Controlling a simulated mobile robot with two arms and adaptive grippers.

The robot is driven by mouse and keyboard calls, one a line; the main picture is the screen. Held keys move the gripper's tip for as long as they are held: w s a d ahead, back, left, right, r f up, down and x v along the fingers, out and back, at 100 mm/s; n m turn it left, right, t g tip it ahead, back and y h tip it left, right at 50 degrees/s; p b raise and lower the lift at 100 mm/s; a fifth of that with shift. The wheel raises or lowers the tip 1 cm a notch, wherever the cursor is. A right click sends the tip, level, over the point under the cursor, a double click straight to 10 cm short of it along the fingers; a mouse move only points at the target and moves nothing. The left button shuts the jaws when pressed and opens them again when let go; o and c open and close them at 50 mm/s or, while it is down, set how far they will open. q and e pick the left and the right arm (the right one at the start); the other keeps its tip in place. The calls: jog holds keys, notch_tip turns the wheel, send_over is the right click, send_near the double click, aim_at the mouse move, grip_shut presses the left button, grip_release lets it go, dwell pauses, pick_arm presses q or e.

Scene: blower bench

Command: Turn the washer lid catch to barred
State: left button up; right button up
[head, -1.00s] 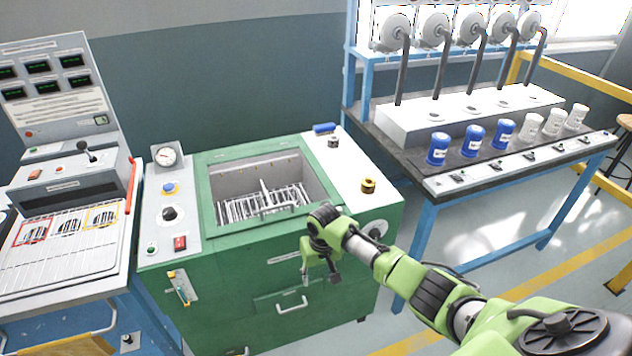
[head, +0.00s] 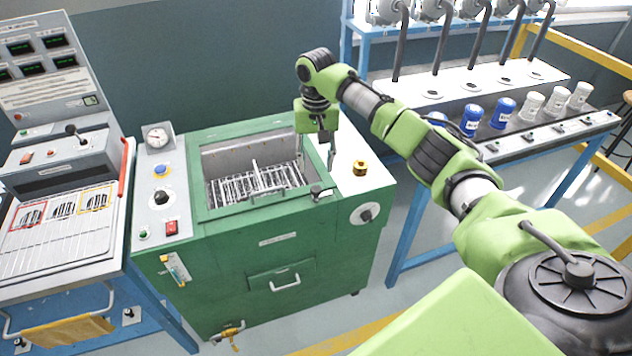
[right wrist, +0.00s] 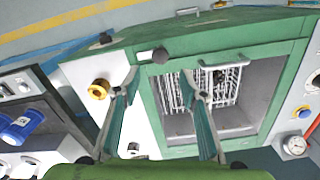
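The washer is the green machine (head: 270,240) with an open-topped basin holding a wire basket (head: 258,182). What looks like the lid catch (head: 320,192), a small pale piece with a dark knob, sits at the basin's front right corner. In the right wrist view the catch (right wrist: 158,56) shows just beyond and between the fingertips, apart from them. My right gripper (head: 318,152) points down above the basin's right rim, behind the catch. It also shows in the right wrist view (right wrist: 161,78), fingers apart and empty. My left gripper is out of view.
A round dial (head: 365,213) is on the washer's front. A control console (head: 55,150) stands left; a bench with blue and white canisters (head: 503,112) stands right.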

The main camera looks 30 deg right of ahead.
aim_at(316, 188)
notch_tip(316, 188, down, 8)
jog(key=shift+f+p, duration=0.25)
jog(key=shift+p, duration=0.3)
grip_shut()
